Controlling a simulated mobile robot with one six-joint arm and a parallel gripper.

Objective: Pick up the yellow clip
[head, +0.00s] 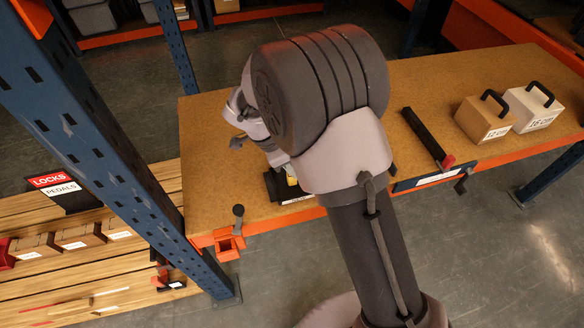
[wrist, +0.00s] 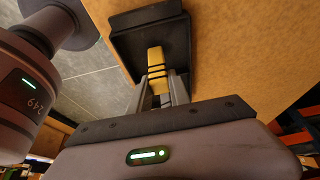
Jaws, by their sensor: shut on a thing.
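The yellow clip (wrist: 155,62) is between the fingers of my gripper (wrist: 166,86) in the wrist view. Dark bands cross it, and its far end is over a black tray (wrist: 122,42). My gripper is shut on the clip. In the head view a small bit of the yellow clip (head: 292,178) shows at the black tray (head: 273,187), near the front edge of the bench. My arm hides most of the clip and the gripper there. I cannot tell whether the clip still touches the tray.
The brown bench top (head: 215,130) is clear left of my arm. On the right are a black bar with a red end (head: 424,134), a tan block (head: 482,122) and a white block (head: 528,112), both with handles. A blue post (head: 90,130) stands at the left. An orange bracket (head: 229,245) hangs at the front edge.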

